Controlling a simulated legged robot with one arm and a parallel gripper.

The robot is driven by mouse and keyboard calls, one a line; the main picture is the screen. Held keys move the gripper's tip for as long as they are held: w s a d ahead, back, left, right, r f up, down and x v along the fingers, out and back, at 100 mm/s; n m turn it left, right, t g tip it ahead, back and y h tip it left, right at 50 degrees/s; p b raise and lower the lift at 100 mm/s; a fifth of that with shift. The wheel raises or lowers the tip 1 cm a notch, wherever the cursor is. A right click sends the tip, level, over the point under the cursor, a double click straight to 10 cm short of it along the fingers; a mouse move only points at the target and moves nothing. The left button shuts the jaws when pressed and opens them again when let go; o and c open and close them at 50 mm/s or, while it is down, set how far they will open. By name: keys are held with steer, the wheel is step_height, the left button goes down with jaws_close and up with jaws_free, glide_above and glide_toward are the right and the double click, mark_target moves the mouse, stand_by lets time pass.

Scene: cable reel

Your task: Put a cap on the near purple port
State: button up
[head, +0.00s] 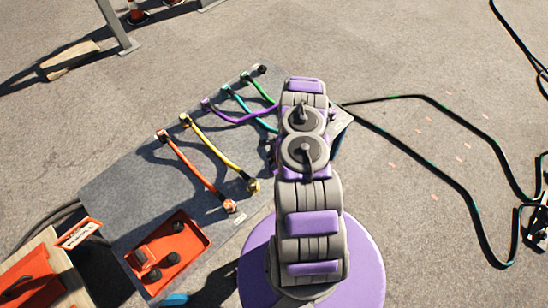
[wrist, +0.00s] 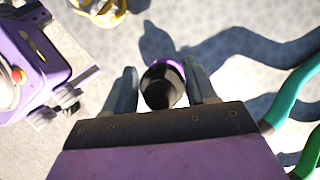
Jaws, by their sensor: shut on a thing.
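In the wrist view my gripper (wrist: 160,67) has its two grey fingers closed on the sides of a round black cap (wrist: 160,90). A purple rim, looking like the near purple port (wrist: 170,62), shows just past the cap's upper edge. The cap covers most of it, and I cannot tell whether the cap is seated or only above it. In the head view the purple cable (head: 235,118) runs from its far end on the grey panel (head: 110,195) to behind my arm. My arm hides its near end, my gripper and the cap there.
Orange (head: 190,165) and yellow (head: 212,148) cables lie to the left on the panel. Teal (wrist: 292,95) and green (wrist: 308,155) cables pass close to the right in the wrist view. A red tray (head: 196,228) holds black caps. A dark cable (head: 455,180) loops over the floor.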

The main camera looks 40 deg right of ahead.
step_height(320, 180, down, 2)
steer(key=shift+a+b, duration=0.1)
steer(key=shift+b, duration=0.2)
steer(key=shift+d+f, duration=0.2)
steer(key=shift+f, duration=0.15)
steer(key=shift+d+f, duration=0.35)
steer(key=shift+d, duration=0.15)
steer(key=shift+a+r, duration=0.2)
steer(key=shift+a, duration=0.6)
steer(key=shift+d+f, duration=0.1)
steer(key=shift+d, duration=0.35)
steer(key=shift+f+b, duration=0.2)
steer(key=shift+b, duration=0.15)
steer(key=o, duration=1.2)
steer(key=shift+o, duration=0.2)
